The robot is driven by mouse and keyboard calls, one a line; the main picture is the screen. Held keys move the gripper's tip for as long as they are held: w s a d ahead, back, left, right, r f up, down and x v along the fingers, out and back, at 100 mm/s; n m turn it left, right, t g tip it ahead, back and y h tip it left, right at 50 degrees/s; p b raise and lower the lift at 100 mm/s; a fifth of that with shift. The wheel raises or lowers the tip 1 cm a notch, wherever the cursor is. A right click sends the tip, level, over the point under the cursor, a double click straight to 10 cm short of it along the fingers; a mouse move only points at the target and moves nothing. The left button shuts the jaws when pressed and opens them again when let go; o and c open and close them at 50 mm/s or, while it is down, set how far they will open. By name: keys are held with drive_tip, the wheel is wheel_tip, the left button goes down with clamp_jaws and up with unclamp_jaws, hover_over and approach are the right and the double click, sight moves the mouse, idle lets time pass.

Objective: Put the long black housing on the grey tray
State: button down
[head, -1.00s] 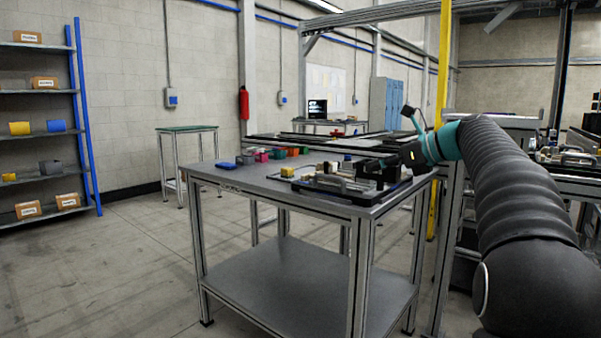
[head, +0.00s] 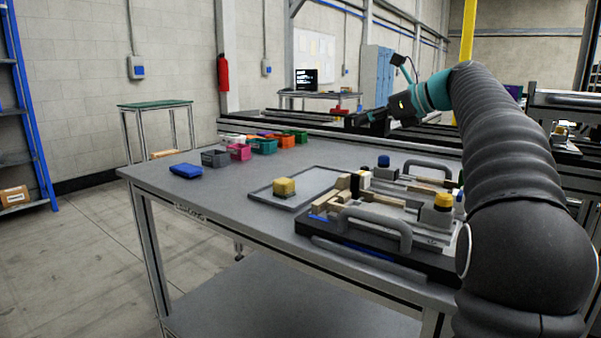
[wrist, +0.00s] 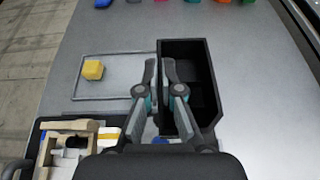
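The long black housing (wrist: 205,75) is an open, deep box in the wrist view. My gripper (wrist: 159,66) has one finger on each side of its left long wall and is shut on that wall. In the head view, the housing (head: 375,124) is a dark shape at my gripper (head: 356,119), held above the table's far side; its outline is hard to separate from the fingers. The grey tray (head: 268,193) lies flat on the table, left of the housing, and also shows in the wrist view (wrist: 120,97). A yellow block (head: 284,187) sits on its left part.
A pallet fixture (head: 345,237) with handles, wooden blocks and knobs stands right of the tray, close beside it. Several coloured bins (head: 264,146) line the table's back left. The tray's right part is clear.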

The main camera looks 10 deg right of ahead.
drive_tip(key=b, duration=0.3)
hover_over(313, 181)
wheel_tip(313, 181, down, 7)
drive_tip(key=shift+s+r, duration=0.1)
drive_tip(key=shift+f+b, duration=0.7)
drive_tip(key=shift+f, duration=1.3)
drive_tip(key=shift+f, duration=0.65)
drive_tip(key=c, duration=1.3)
unclamp_jaws()
drive_tip(key=shift+f, duration=0.1)
drive_tip(key=shift+r, duration=0.5)
drive_tip(key=p+v, duration=0.1)
drive_tip(key=v, duration=1.1)
drive_tip(key=shift+r, duration=0.2)
